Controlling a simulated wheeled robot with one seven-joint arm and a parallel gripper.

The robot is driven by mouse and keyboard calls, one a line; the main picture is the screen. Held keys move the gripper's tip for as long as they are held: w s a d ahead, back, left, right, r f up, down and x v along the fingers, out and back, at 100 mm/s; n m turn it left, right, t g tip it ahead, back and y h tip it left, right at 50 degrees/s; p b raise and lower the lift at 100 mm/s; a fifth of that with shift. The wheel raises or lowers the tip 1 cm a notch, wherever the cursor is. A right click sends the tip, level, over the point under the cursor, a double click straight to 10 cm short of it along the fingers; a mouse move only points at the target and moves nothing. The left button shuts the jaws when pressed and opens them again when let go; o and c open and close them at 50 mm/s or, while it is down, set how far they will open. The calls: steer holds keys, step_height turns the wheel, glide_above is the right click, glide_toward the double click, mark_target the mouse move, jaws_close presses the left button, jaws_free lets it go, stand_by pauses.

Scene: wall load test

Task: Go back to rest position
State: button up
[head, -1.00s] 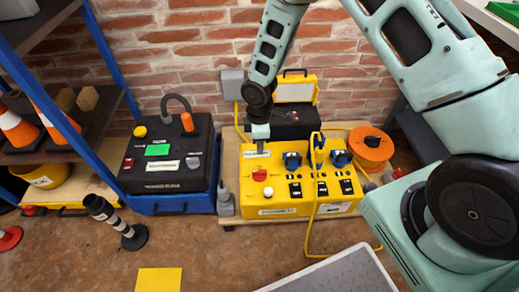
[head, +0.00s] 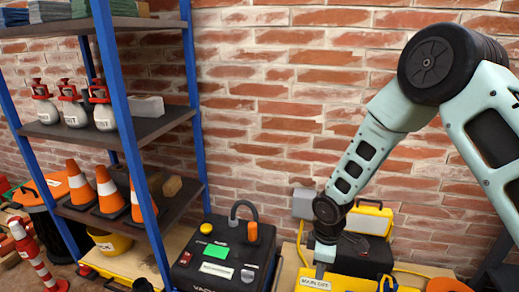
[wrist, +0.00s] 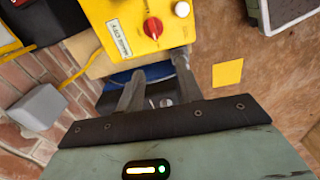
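My gripper (head: 322,268) hangs at the left end of the yellow control box (head: 345,282), just above its white label. The lower part of the box is cut off by the picture edge. In the wrist view my gripper (wrist: 160,66) has its two fingers apart, with nothing held between them. There the yellow box (wrist: 120,60), with its red knob (wrist: 152,27) and a white button (wrist: 182,9), lies just beyond the fingertips. I cannot tell whether a finger touches it.
A black unit (head: 210,280) with a hose handle stands left of the box. A blue-framed shelf (head: 120,130) holds orange cones (head: 110,190) and red-topped bottles (head: 103,110). A brick wall (head: 290,90) stands behind. A grey socket box (wrist: 38,105) shows in the wrist view.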

steer(key=s+a+r+m, duration=0.1)
steer(key=s+a+r, duration=0.2)
steer(key=s+r, duration=0.3)
steer(key=s+a+r+m, duration=0.2)
steer(key=s+r, duration=0.2)
steer(key=r, duration=0.5)
steer(key=s+r+m, duration=0.2)
steer(key=s+r, duration=0.2)
steer(key=s, duration=0.4)
steer(key=s+r+m, duration=0.1)
steer(key=s+r, duration=0.3)
steer(key=s, duration=0.4)
step_height(320, 180, up, 26)
steer(key=p, duration=2.6)
steer(key=shift+w+d+r+y, duration=0.15)
steer(key=shift+d+y, duration=0.05)
steer(key=shift+y, duration=0.1)
